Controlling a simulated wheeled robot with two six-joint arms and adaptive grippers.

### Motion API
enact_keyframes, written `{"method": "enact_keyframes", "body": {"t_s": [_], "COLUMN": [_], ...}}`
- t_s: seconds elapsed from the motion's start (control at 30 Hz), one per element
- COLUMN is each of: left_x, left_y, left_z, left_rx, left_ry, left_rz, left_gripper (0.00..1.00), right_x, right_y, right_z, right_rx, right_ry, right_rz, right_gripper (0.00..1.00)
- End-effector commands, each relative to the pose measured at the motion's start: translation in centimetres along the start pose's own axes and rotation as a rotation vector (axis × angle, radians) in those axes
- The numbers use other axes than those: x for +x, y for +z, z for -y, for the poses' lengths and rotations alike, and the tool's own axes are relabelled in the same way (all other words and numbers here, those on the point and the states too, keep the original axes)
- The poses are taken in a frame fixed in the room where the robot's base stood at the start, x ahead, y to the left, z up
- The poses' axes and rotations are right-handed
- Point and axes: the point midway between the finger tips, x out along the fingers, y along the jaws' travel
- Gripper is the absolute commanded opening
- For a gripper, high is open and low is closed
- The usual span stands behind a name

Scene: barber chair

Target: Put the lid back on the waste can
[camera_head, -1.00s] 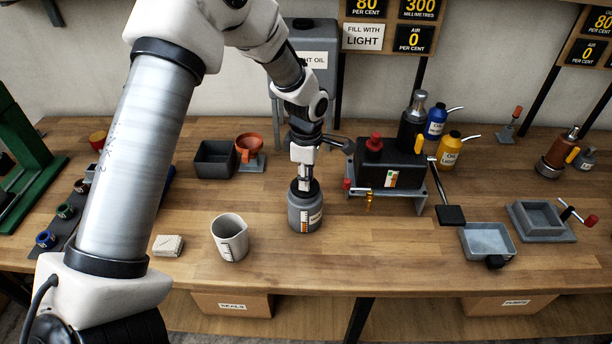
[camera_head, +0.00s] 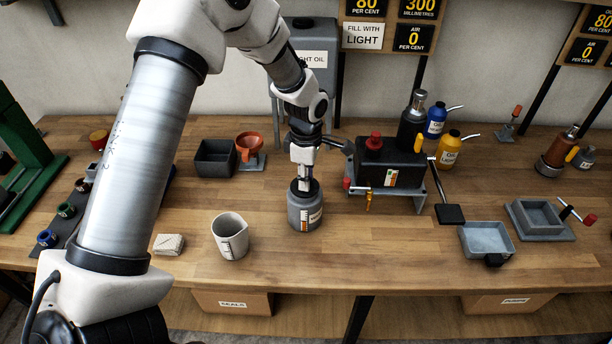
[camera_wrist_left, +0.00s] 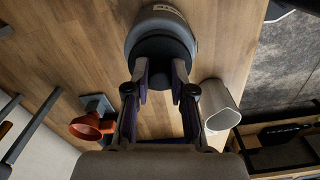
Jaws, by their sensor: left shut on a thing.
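The waste can is a grey, round can (camera_head: 303,214) with a label, standing upright on the bench in the middle of the head view. In the left wrist view, the can (camera_wrist_left: 161,14) is at the top. A dark round lid (camera_wrist_left: 160,46) is at its mouth, between the fingers. My left gripper (camera_head: 306,184) points down over the can and is shut on the lid; its fingers also show in the left wrist view (camera_wrist_left: 160,76). The fingers partly hide the lid, and I cannot tell whether it sits fully on the rim. My right gripper is not in view.
A white measuring cup (camera_head: 230,238) stands to the left of the can, with a folded cloth (camera_head: 169,244) beyond it. A dark bin (camera_head: 215,160) and an orange funnel (camera_head: 249,148) are behind. A black tank unit (camera_head: 388,165) stands to the right. Bench in front is clear.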

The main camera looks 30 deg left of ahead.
Motion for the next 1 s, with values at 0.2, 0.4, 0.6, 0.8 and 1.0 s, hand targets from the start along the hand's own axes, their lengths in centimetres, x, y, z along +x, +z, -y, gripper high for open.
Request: {"method": "enact_keyframes", "body": {"t_s": [0.2, 0.4, 0.6, 0.8, 1.0], "left_x": [0.0, 0.0, 0.0, 0.0, 0.0], "left_y": [0.01, 0.01, 0.01, 0.01, 0.01], "left_z": [-0.02, -0.02, -0.02, -0.02, -0.02], "left_rx": [0.0, 0.0, 0.0, 0.0, 0.0], "left_ry": [0.0, 0.0, 0.0, 0.001, 0.001], "left_rz": [0.0, 0.0, 0.0, 0.0, 0.0], "left_gripper": [0.0, 0.0, 0.53, 0.77, 0.78], "right_x": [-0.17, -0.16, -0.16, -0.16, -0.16], "right_y": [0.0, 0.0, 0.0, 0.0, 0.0], "right_z": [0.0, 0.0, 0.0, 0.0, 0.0], "right_rx": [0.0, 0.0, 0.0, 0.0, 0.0], "right_ry": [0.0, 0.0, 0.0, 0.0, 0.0], "right_rz": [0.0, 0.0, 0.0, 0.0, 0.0], "right_gripper": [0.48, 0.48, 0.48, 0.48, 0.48]}}
